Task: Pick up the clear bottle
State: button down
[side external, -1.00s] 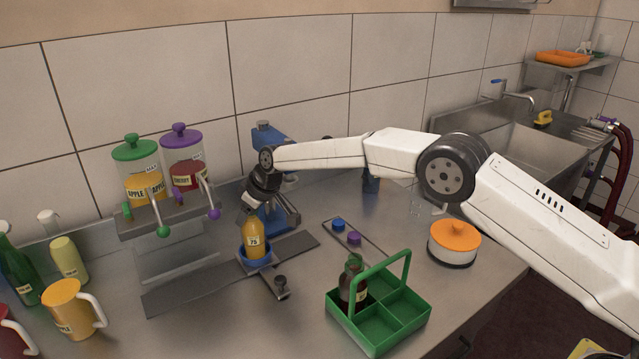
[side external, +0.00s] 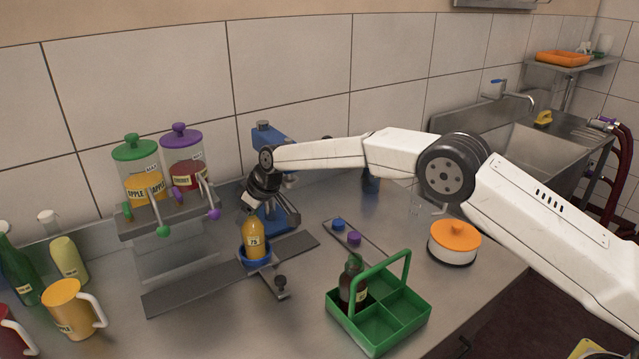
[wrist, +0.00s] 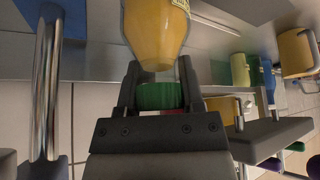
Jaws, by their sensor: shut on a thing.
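A see-through bottle (side external: 255,240) filled with orange-yellow liquid and labelled 75 stands upright in a blue round holder (side external: 258,259). The bottle (wrist: 155,28) also fills the top of the wrist view, narrowing towards my gripper. My gripper (side external: 251,207) is at the top of this bottle. In the wrist view its jaws (wrist: 158,92) are shut on a green cap-like thing (wrist: 160,96). I cannot tell whether the green thing sits on the bottle. A small clear glass thing (side external: 415,203) stands faintly behind my arm.
A green divided carrier (side external: 407,313) with a dark bottle (side external: 352,287) stands in front. Two juice dispensers (side external: 137,165) are at the left, with a yellow jug (side external: 72,308). Blue and purple caps (side external: 354,238) lie on a strip. An orange-lidded pot (side external: 454,242) is at the right.

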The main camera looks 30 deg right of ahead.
jog(key=shift+r, duration=0.15)
jog(key=shift+r, duration=1.4)
jog(key=shift+s+d+r, duration=0.1)
jog(key=shift+s+r, duration=0.3)
jog(key=shift+r, duration=0.2)
jog(key=s+d+r, duration=0.3)
jog(key=s+r, duration=0.5)
jog(key=s, duration=0.4)
jog(key=shift+s+d+r, duration=0.25)
jog(key=shift+s+r, duration=0.1)
jog(key=shift+r, duration=0.15)
jog(key=shift+r, duration=3)
